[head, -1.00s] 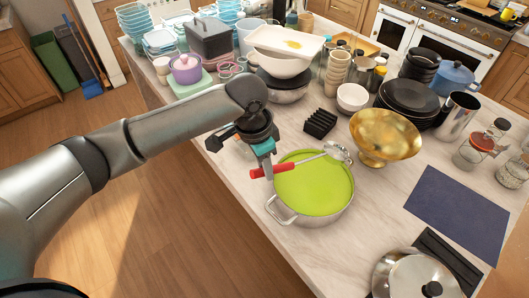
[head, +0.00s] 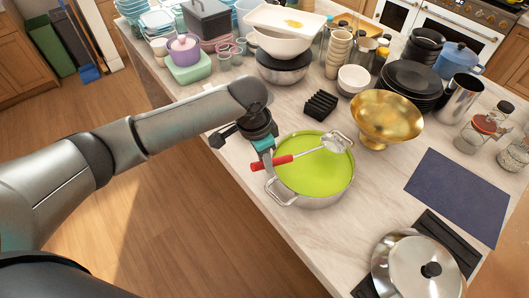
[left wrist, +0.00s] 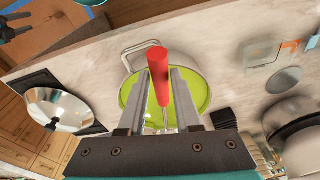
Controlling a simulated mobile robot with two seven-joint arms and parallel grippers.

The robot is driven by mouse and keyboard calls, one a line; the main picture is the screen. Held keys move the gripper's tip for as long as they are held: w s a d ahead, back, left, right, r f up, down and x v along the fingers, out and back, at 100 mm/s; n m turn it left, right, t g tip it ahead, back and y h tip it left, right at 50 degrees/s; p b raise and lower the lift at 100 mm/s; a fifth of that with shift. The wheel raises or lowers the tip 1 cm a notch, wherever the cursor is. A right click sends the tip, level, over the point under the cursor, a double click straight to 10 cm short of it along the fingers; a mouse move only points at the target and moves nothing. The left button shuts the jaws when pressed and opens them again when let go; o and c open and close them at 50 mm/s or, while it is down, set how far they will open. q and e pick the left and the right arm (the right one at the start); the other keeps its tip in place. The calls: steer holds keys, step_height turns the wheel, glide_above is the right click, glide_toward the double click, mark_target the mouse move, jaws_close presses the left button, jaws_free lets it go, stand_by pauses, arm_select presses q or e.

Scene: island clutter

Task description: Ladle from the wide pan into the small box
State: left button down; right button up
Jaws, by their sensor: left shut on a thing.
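The wide pan (head: 318,200) is a steel pot with two handles, holding flat bright green contents, near the counter's front edge; it also shows in the left wrist view (left wrist: 203,85). My left gripper (head: 268,168) is shut on the red handle of the ladle (head: 279,162). The ladle's metal shaft slants across the pan, and its round head (head: 334,143) is at the pan's far right rim; I cannot tell whether it touches. In the left wrist view a clear box (left wrist: 262,57) stands on the counter, possibly the small box; my arm hides that area in the head view.
A gold bowl (head: 386,118) and a black rack (head: 320,105) stand behind the pan. A lidded pot (head: 405,262) is at the bottom right, near a dark blue mat (head: 458,196). Stacked dishes crowd the back. Bare counter lies right of the pan.

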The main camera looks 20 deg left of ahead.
arm_select(q)
step_height(320, 180, down, 4)
steer(key=shift+f+b, duration=0.2)
steer(key=shift+b, duration=0.65)
steer(key=shift+f, duration=0.6)
steer(key=shift+p, duration=0.45)
stand_by(0.7)
steer(key=shift+r+p, duration=0.65)
steer(key=shift+p, duration=0.4)
